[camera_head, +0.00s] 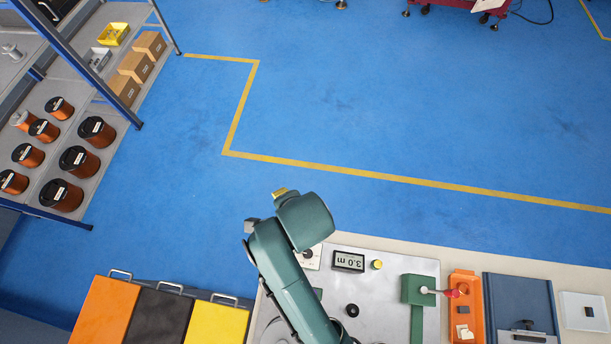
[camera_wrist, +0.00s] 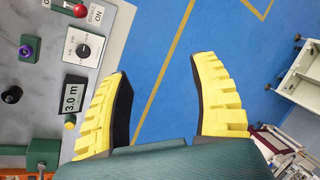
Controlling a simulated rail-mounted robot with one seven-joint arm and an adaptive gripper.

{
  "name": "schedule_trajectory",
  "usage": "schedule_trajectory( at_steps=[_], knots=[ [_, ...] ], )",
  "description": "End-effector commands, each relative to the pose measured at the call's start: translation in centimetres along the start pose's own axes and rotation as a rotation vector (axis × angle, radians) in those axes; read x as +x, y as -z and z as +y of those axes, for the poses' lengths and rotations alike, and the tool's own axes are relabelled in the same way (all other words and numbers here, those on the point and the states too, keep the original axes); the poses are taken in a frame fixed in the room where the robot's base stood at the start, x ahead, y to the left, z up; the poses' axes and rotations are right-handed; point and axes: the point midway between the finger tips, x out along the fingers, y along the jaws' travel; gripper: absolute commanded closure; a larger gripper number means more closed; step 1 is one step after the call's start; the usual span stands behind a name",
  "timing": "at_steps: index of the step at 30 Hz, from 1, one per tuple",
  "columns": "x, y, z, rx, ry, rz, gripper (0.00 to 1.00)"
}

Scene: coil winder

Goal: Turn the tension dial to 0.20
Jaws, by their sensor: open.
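The tension dial (camera_wrist: 84,46) is a black round knob on a white scale plate, at the upper left of the wrist view. Its scale numbers are too small to read. In the head view the dial (camera_head: 308,254) is partly hidden by my arm. In the head view a bit of yellow finger (camera_head: 279,192) shows beyond the bench edge.
A display reading 3.0 m (camera_wrist: 74,94) and a yellow button (camera_wrist: 70,122) sit near the dial. A red-knobbed lever (camera_wrist: 79,10) stands beside an ON label. A green post (camera_head: 418,290) and orange tray (camera_head: 465,305) are on the bench. Shelves with spools (camera_head: 62,195) stand left.

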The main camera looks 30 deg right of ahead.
Motion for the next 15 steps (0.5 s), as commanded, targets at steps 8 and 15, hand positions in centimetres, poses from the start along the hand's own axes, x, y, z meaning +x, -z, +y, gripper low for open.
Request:
schedule_trajectory(
  at_steps=[8, 15],
  knots=[
    [5.9, 0.4, 12.0, 0.435, -0.405, 0.080, 0.38],
    [9.6, 0.3, 13.7, 0.440, -0.411, 0.082, 0.38]
  ],
)
